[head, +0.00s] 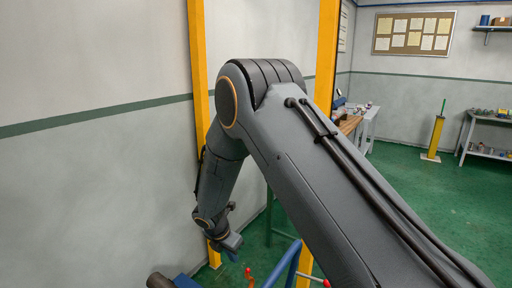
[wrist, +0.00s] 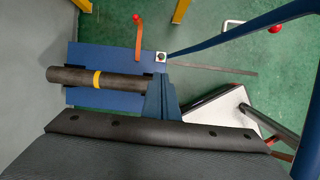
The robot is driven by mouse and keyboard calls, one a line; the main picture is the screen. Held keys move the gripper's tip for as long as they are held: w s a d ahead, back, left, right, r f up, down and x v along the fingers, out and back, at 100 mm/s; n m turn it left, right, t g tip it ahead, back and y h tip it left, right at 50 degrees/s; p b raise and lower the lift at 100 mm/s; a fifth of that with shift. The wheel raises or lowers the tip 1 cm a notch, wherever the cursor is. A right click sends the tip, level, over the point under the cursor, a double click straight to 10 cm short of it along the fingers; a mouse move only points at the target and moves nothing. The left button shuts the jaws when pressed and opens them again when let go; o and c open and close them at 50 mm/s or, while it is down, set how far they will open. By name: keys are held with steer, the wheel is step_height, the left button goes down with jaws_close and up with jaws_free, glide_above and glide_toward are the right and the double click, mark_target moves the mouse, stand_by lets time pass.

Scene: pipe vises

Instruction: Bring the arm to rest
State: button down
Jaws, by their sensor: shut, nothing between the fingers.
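My arm reaches up and bends down toward the wall in the head view. A dark pipe with a yellow band (wrist: 97,78) lies over a blue plate (wrist: 85,53), left of the fingers. The fingers hide the area just right of the pipe's end, and I cannot tell whether they touch it. The pipe's end (head: 158,281) shows at the bottom of the head view.
Yellow posts (head: 327,45) stand by the wall. A blue bar (wrist: 235,32) and an orange-red handle (wrist: 138,38) are near my gripper. A white-topped surface (wrist: 215,116) lies to the right. Benches (head: 488,135) stand farther back.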

steer(key=s+d+r+m+g+y, duration=0.1)
steer(key=s+d+r+m, duration=0.2)
steer(key=d+r+m, duration=0.4)
steer(key=s+d+r+m, duration=0.3)
steer(key=d+r+m, duration=0.3)
steer(key=d, duration=0.3)
steer(key=s+d+r+m+y, duration=0.1)
steer(key=s+d+r+m, duration=0.3)
steer(key=s+d+m, duration=0.3)
steer(key=s+d+r+m, duration=0.3)
steer(key=s+d+m, duration=0.2)
steer(key=s+m, duration=0.4)
step_height(320, 180, down, 16)
steer(key=s+g+b, duration=0.1)
steer(key=g+b, duration=0.1)
steer(key=b, duration=1.3)
steer(key=shift+s+a+r, duration=0.2)
steer(key=shift+s+a, duration=0.1)
steer(key=shift+d, duration=0.1)
